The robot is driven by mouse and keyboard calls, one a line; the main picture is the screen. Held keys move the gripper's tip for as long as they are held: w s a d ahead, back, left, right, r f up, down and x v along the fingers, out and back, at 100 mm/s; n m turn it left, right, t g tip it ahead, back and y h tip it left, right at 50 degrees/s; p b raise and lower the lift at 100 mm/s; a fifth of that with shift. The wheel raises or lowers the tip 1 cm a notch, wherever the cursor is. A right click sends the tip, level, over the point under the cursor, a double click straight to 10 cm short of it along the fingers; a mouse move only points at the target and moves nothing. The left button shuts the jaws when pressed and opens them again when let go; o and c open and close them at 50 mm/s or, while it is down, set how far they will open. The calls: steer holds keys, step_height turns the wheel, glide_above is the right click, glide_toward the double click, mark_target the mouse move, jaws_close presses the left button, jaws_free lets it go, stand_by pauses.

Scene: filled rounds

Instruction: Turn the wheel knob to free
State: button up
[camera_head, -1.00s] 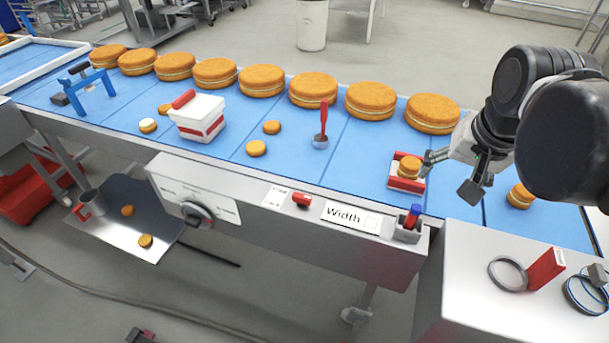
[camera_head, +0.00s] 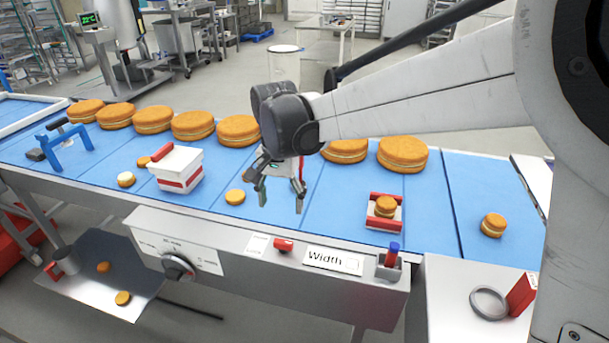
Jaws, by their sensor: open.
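A round dark knob (camera_head: 177,267) with a pale pointer sits on a white dial plate (camera_head: 203,258) on the conveyor's front panel. The plate's lettering is too small to read surely. To its right a small red knob (camera_head: 283,246) sticks out beside a small white label (camera_head: 257,244), also unreadable. I cannot tell from the lettering which knob is the wheel knob. My gripper (camera_head: 281,200) is open and empty, fingers pointing down, over the blue belt behind the red knob. It touches neither knob.
Large orange-brown filled rounds (camera_head: 238,130) line the belt's (camera_head: 330,215) far side. A white box (camera_head: 179,169) stands left of my gripper. A small round sits in a red-sided holder (camera_head: 384,225). A "Width" label (camera_head: 333,261) is on the panel.

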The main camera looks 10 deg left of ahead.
mark_target(283, 241)
step_height(283, 241, down, 14)
steer(key=shift+r, duration=0.1)
stand_by(0.5)
steer(key=c, duration=1.1)
steer(key=shift+c, duration=0.2)
